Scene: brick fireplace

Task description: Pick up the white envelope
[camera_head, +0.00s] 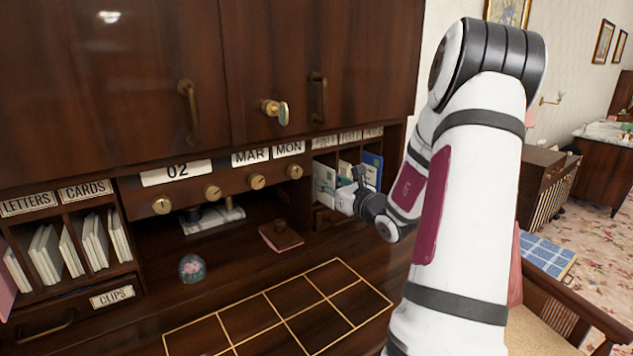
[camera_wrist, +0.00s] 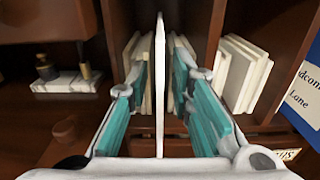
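The white envelope (camera_wrist: 160,90) stands upright in a slot of the desk's right-hand pigeonhole rack, seen edge-on in the wrist view. In the head view a white envelope face (camera_head: 324,182) shows at the slot's front, partly hidden by my gripper (camera_head: 350,190). In the wrist view my gripper (camera_wrist: 160,72) is open, with one teal-padded finger on each side of the envelope. Gaps show between the pads and the envelope, so it is not clamped.
Several cream envelopes (camera_wrist: 243,75) stand in the neighbouring slot. A blue item (camera_head: 373,168) stands in a slot farther right. Wooden dividers (camera_wrist: 207,30) rise close to my fingers. A glass paperweight (camera_head: 192,268) sits on the desk, whose gold-gridded front (camera_head: 200,338) is clear.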

